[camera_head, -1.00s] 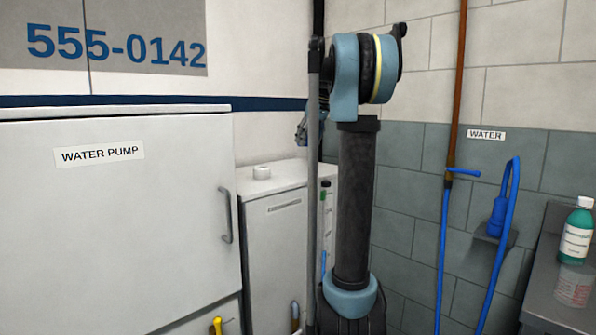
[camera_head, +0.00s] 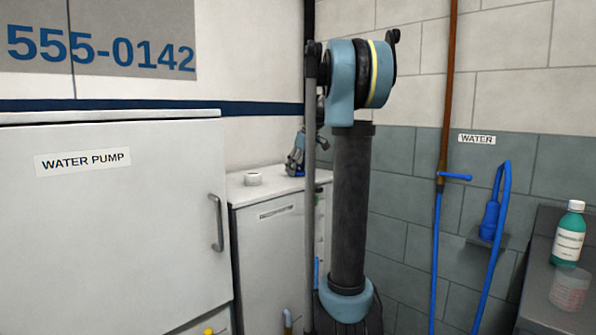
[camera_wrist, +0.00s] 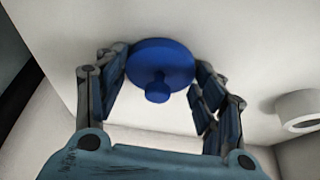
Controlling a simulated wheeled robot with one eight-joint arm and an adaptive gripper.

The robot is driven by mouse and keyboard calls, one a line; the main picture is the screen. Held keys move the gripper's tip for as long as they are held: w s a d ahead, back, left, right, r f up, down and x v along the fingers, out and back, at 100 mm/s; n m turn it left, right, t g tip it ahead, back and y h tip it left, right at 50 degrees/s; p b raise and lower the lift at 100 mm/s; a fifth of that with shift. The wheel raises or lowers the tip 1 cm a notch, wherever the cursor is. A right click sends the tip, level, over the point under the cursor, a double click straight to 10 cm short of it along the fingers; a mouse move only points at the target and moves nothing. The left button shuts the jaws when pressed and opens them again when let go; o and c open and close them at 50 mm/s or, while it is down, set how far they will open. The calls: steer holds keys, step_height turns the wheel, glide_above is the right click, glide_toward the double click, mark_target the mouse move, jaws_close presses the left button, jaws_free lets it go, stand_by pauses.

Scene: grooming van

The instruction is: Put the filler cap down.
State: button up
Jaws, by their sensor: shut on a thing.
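The blue filler cap (camera_wrist: 160,62) is a round disc with a small knob, seen between the fingers of my gripper (camera_wrist: 158,82) in the wrist view. My gripper is shut on it. In the head view my gripper (camera_head: 295,160) points down at the back right of the white cabinet's top (camera_head: 275,182), partly behind my arm. The cap is a small blue patch at the fingertips there, at or just above the top. I cannot tell whether it touches.
A white round neck (camera_head: 252,179) stands on the cabinet top, left of my gripper; it shows in the wrist view (camera_wrist: 298,110) too. The water pump cabinet (camera_head: 110,215) is at left. A blue hose (camera_head: 437,240) hangs at right. A green bottle (camera_head: 569,235) stands far right.

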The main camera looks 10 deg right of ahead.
steer(key=o, duration=0.9)
steer(key=v, duration=1.2)
steer(key=shift+s, duration=0.1)
steer(key=s+a+f+m+h, duration=0.1)
steer(key=s+f+m, duration=0.1)
steer(key=s+f, duration=1)
steer(key=s+a+f+m+g, duration=0.1)
steer(key=s+f+m, duration=0.1)
steer(key=s+f, duration=1.1)
steer(key=s+a+f+m+h, duration=0.1)
steer(key=s+f+m, duration=0.2)
steer(key=s+f, duration=1)
steer(key=shift+s+a+f+h, duration=0.15)
steer(key=shift+s+h, duration=0.15)
steer(key=shift+s, duration=0.6)
